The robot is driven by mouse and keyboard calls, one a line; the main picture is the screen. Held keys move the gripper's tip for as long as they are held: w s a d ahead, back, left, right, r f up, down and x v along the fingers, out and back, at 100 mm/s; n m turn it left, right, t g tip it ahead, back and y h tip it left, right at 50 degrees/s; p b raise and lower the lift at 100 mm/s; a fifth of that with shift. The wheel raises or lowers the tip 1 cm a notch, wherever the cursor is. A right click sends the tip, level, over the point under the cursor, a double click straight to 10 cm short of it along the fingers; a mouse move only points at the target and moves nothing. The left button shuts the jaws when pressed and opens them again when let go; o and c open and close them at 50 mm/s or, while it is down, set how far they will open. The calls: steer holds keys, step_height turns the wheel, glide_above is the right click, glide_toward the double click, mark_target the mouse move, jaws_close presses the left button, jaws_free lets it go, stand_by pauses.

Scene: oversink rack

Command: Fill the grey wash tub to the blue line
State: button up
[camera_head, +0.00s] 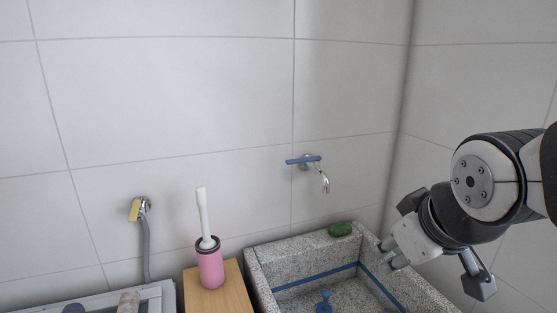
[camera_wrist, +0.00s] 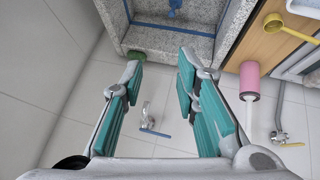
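The grey speckled wash tub (camera_head: 262,276) stands at the lower right in the head view, with a blue line (camera_head: 315,276) around its inner walls. A blue plug-like piece (camera_head: 323,304) shows inside it; I see no clear water. A wall tap (camera_head: 325,182) with a flat blue lever (camera_head: 304,160) is above the tub's back edge. No stream shows at its spout. In the wrist view my gripper (camera_wrist: 160,70) is open, its teal-padded fingers apart and nothing between them. The tap (camera_wrist: 146,116) shows beyond them, against the wall. The tub's rim (camera_wrist: 165,38) lies at the top.
A green sponge-like object (camera_head: 340,229) lies on the tub's back rim. A pink brush holder (camera_head: 210,268) with a white handle stands on a wooden surface (camera_head: 233,290) to the left. A yellow-handled valve (camera_head: 136,209) with a grey hose is farther left. A yellow scoop (camera_wrist: 275,22) shows in the wrist view.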

steer(key=w+a+r+n+t+p, duration=0.1)
steer(key=w+n+t, duration=0.45)
steer(key=w, duration=0.95)
steer(key=n+t+y+p, duration=0.2)
steer(key=n+t+y, duration=0.35)
steer(key=n, duration=0.65)
glide_toward(299, 162)
steer(key=shift+g+y, duration=0.35)
steer(key=shift+g, duration=0.15)
steer(key=x, duration=1.1)
steer(key=shift+d+r, duration=0.15)
steer(key=shift+r, duration=0.1)
jaws_close()
